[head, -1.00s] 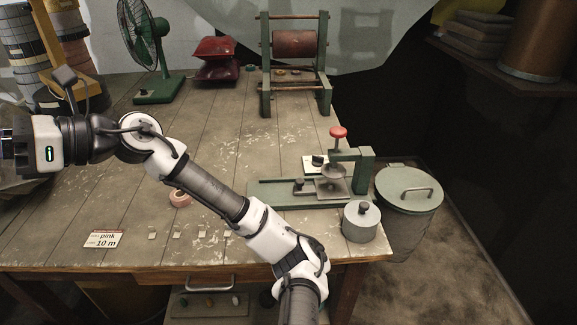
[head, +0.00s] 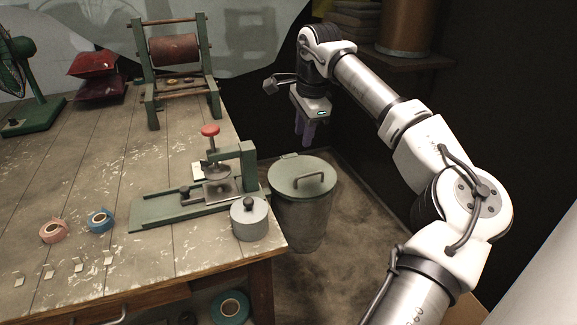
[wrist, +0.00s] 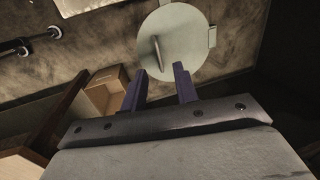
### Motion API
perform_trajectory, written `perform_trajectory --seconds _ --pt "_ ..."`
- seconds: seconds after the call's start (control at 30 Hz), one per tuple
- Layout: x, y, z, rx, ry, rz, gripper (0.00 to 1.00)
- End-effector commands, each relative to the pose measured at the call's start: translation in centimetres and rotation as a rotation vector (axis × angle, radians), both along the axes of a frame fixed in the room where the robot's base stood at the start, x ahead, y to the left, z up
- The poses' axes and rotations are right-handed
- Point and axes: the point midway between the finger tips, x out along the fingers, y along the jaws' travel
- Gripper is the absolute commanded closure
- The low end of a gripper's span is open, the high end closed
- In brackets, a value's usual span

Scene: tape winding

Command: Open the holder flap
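My gripper (head: 304,138) hangs fingers down above and beyond the lidded bin, right of the table. In the wrist view its two purple fingers (wrist: 158,80) stand apart with nothing between them. A green bench device (head: 167,207) with a red knob (head: 210,130), a bracket and a small metal plate (head: 218,191) stands at the table's right edge, well apart from my gripper. I cannot tell which part is the holder flap. A pink tape roll (head: 53,231) and a blue tape roll (head: 100,220) lie on the table to the left.
The bin's round lid (head: 301,178) has a handle and also shows in the wrist view (wrist: 185,42). A grey lidded pot (head: 249,219) stands at the table corner. A green roller stand (head: 150,75), red bags (head: 93,64) and a fan (head: 25,85) stand at the back.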

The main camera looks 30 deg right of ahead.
Motion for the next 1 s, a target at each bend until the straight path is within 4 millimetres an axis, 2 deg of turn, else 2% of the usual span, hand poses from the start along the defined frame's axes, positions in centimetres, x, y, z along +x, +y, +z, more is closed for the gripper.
perform_trajectory --seconds 0.03,0.1,0.23,0.7,0.83,1.0 --pt "-0.9 -1.1 0.2 -0.016 0.012 -0.017 0.7" --pt "-1.3 -1.7 0.1 -0.025 0.02 -0.026 0.7" --pt "-1.1 -1.7 -1.2 -0.025 0.022 -0.024 0.7" --pt "0.7 -2.0 -10.5 -0.019 0.019 -0.023 0.7" --pt "1.1 -2.1 -12.1 -0.02 0.018 -0.024 0.7" --pt "1.3 -2.1 -13.1 -0.022 0.018 -0.023 0.7"
